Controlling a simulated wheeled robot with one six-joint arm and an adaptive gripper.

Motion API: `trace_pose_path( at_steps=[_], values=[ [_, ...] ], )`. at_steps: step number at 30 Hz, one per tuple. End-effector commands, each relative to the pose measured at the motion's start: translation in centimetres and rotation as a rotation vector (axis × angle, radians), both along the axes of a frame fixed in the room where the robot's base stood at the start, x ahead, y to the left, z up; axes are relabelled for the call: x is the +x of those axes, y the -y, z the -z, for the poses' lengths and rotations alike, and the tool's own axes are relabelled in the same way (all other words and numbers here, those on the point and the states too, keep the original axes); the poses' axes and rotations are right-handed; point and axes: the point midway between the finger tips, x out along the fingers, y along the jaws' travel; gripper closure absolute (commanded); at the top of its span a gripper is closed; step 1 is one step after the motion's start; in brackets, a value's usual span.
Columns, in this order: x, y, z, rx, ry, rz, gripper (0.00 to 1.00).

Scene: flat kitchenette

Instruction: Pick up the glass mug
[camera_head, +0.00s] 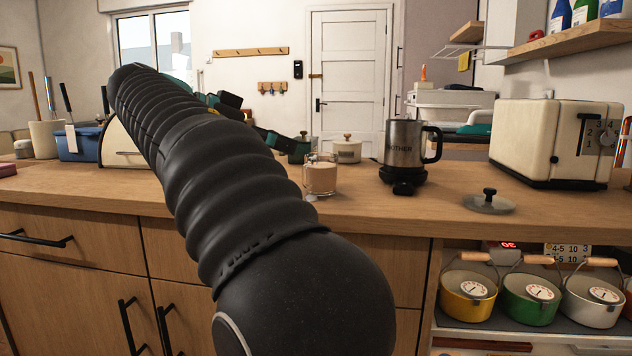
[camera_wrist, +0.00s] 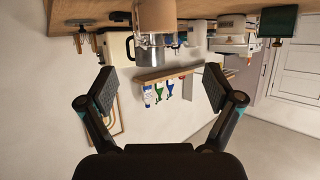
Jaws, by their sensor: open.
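The glass mug (camera_head: 321,176) stands upright on the wooden counter, left of a steel mug (camera_head: 405,142), and holds a tan drink. My gripper (camera_head: 254,120) is open and empty, left of the glass mug in the head view; my arm partly hides it. The wrist view is upside down. There the glass mug (camera_wrist: 154,16) shows at the top centre, in line with the gap between the open fingers (camera_wrist: 154,92) but beyond the fingertips. The steel mug appears behind it.
A cream toaster (camera_head: 553,143) and a dark-knobbed lid (camera_head: 489,202) are at the right of the counter. A white lidded pot (camera_head: 346,150) stands behind the glass mug. The counter front between mug and lid is mostly clear. Several pots sit on the shelf below.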

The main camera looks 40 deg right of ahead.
Motion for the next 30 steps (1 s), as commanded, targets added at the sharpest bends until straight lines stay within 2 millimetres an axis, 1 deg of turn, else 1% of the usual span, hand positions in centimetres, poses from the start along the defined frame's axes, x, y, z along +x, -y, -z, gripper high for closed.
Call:
trace_pose_path(
  at_steps=[1,6,14,21,24,30],
  values=[
    [-0.3,1.0,0.5,0.0,0.0,0.004,0.09],
    [-0.6,3.2,1.4,0.002,-0.001,0.001,0.09],
    [-0.8,4.5,2.0,0.001,-0.001,-0.004,0.09],
    [-1.6,7.4,3.5,0.002,-0.003,-0.003,0.09],
    [-1.7,8.2,3.8,0.002,-0.002,-0.005,0.09],
    [-1.7,8.5,4.0,0.002,-0.001,-0.006,0.09]
  ],
)
